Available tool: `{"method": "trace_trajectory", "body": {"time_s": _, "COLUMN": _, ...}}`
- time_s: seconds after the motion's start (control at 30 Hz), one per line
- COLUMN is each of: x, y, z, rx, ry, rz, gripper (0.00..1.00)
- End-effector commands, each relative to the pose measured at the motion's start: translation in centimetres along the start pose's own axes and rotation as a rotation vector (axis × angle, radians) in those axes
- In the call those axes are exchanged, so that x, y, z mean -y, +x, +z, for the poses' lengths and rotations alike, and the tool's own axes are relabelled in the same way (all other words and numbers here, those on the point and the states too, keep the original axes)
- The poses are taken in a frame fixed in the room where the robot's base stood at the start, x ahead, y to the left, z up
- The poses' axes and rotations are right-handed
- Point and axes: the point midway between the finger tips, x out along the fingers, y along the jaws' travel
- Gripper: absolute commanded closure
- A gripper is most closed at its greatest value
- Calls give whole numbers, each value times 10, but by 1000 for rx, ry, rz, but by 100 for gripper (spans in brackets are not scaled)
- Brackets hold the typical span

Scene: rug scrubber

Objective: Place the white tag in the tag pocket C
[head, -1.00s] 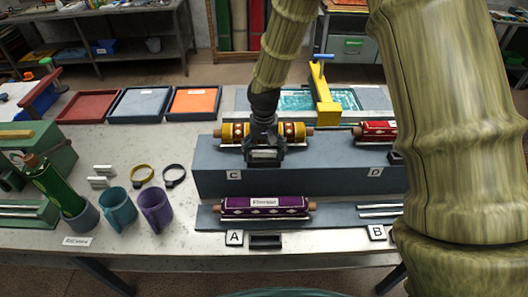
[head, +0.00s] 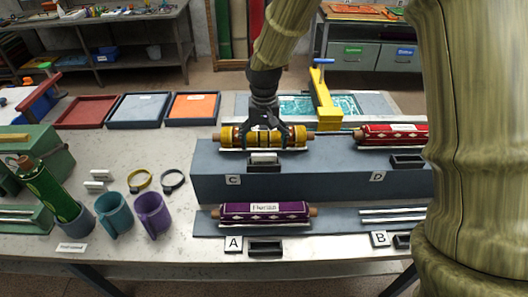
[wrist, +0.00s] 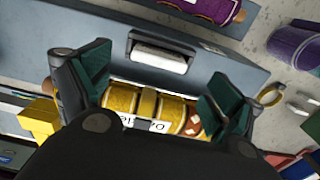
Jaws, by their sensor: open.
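The white tag (head: 264,157) sits in the dark tag pocket C (head: 266,165) on the front of the raised blue-grey step, beside the C label (head: 233,180). In the wrist view the white tag (wrist: 160,55) lies along the pocket and nothing grips it. My gripper (head: 264,143) is above and behind the pocket, over the yellow roll (head: 294,137). In the wrist view my gripper (wrist: 158,95) has its two dark green fingers spread wide, with the yellow roll (wrist: 122,98) between and below them. The fingers are apart from the tag.
A red roll (head: 395,134) lies by empty pocket D (head: 407,162). A purple roll (head: 263,211) lies on the lower step behind empty pocket A (head: 265,248). Mugs (head: 152,213) and two small white blocks (head: 95,181) stand left. My arm hides the right side.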

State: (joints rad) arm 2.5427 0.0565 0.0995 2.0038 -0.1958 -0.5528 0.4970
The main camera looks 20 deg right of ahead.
Motion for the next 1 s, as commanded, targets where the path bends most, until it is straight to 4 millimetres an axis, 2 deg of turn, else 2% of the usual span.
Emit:
{"method": "trace_trajectory", "body": {"time_s": 0.43, "x": 0, "y": -50, "z": -1, "rx": -2, "ry": 0, "rz": 0, "gripper": 8}}
{"method": "trace_trajectory", "body": {"time_s": 0.63, "x": 0, "y": -58, "z": 0, "rx": 0, "ry": 0, "rz": 0, "gripper": 8}}
{"method": "trace_trajectory", "body": {"time_s": 1.0, "x": 0, "y": -58, "z": 0, "rx": 0, "ry": 0, "rz": 0, "gripper": 8}}
